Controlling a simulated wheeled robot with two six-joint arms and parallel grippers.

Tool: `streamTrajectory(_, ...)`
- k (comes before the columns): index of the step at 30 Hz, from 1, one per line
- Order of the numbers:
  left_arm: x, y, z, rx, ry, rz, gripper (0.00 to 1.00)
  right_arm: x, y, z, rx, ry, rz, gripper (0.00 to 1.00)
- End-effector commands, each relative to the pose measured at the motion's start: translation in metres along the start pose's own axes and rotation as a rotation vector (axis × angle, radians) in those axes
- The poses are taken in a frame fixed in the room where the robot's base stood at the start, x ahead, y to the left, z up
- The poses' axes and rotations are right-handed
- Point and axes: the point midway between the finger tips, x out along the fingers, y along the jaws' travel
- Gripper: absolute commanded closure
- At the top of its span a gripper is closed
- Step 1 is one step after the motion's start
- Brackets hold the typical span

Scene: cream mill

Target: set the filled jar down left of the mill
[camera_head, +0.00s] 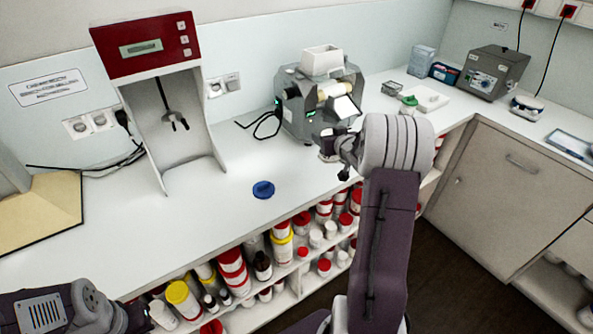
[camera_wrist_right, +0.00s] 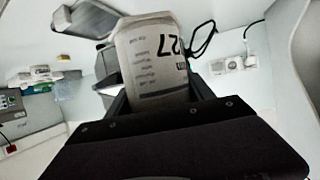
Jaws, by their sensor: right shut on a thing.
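The grey mill (camera_head: 296,110) with a white hopper on top stands against the wall on the counter. My right gripper (camera_head: 335,152) is in front of the mill and is mostly hidden by my right wrist. It is shut on the jar (camera_wrist_right: 155,65), which shows a pale label with "27" in the right wrist view. In the head view only a small pale part of the jar (camera_head: 327,146) shows. I cannot tell its contents or whether it touches the counter. My left gripper (camera_head: 138,316) is at the lower left corner, its fingers unclear.
A blue lid (camera_head: 263,189) lies on the counter left of the mill. A red-topped stand (camera_head: 145,48) is further left. The counter between them is mostly clear, with a black cable (camera_head: 262,125) beside the mill. Shelves of jars (camera_head: 232,270) lie below the front edge.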

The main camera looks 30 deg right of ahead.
Motion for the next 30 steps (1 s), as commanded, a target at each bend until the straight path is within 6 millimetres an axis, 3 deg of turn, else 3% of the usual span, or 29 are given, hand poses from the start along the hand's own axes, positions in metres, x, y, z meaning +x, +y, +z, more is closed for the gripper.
streamTrajectory(6, 0.016, 0.000, 0.002, 0.000, 0.000, 0.000, 1.00, 0.042, -0.057, 0.027, -0.001, -0.004, -0.008, 0.78)
streamTrajectory(12, 0.015, 0.000, 0.002, 0.000, 0.000, 0.000, 1.00, 0.066, -0.088, 0.038, -0.001, -0.003, -0.005, 0.78)
streamTrajectory(18, 0.015, 0.000, 0.002, 0.000, 0.000, 0.000, 1.00, 0.071, -0.091, 0.043, 0.000, -0.002, -0.001, 0.78)
streamTrajectory(24, 0.013, 0.000, 0.002, 0.000, 0.000, 0.000, 1.00, 0.083, -0.091, 0.073, -0.001, -0.004, -0.002, 0.78)
streamTrajectory(30, 0.013, 0.000, 0.001, 0.000, 0.000, 0.000, 1.00, 0.085, -0.091, 0.076, -0.001, 0.000, -0.001, 0.78)
